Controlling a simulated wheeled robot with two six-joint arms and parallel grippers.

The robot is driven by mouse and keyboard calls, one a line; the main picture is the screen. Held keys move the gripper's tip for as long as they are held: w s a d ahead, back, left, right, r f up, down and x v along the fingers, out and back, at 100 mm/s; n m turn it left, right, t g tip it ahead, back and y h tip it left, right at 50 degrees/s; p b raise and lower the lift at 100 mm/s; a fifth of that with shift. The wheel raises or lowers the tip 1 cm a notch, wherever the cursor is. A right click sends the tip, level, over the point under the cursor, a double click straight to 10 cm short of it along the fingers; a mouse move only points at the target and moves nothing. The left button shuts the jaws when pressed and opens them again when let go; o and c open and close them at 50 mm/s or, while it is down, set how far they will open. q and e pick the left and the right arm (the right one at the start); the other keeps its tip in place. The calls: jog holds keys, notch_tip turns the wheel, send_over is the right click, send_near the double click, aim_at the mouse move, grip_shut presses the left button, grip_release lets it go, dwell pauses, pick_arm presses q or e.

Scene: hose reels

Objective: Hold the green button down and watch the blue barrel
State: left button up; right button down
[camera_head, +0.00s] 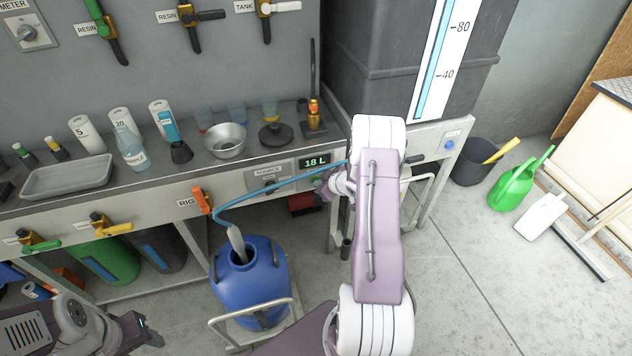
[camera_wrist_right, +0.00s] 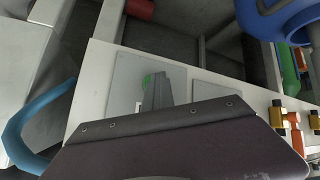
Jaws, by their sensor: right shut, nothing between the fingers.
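The blue barrel (camera_head: 252,290) stands on a low wheeled frame below the bench, with a grey nozzle (camera_head: 237,245) in its top opening. A blue hose (camera_head: 275,187) runs from the nozzle up to the right. My right gripper (camera_head: 322,187) is at the bench front, just below the display (camera_head: 315,162), which reads 18 L. In the right wrist view its shut, empty fingers (camera_wrist_right: 157,88) lie over the green button (camera_wrist_right: 148,79), leaving only its edge visible. I cannot tell whether it is pressed in. My left gripper (camera_head: 143,328) is at lower left, away from the barrel; its jaw opening is unclear.
A metal bowl (camera_head: 225,140), bottles and a tray (camera_head: 67,178) stand on the bench. An orange valve handle (camera_head: 202,200) sticks out from its front. A dark tank (camera_head: 385,60) with a level gauge stands at the right. The floor at lower right is clear.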

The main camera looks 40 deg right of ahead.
dwell(0.3)
jog(key=shift+s+a, duration=0.3)
jog(key=shift+s, duration=0.6)
jog(key=s, duration=0.1)
jog(key=s+a, duration=0.1)
jog(key=s, duration=0.1)
jog(key=s+b, duration=0.1)
jog(key=shift+s+a, duration=0.25)
jog(key=shift+s, duration=0.15)
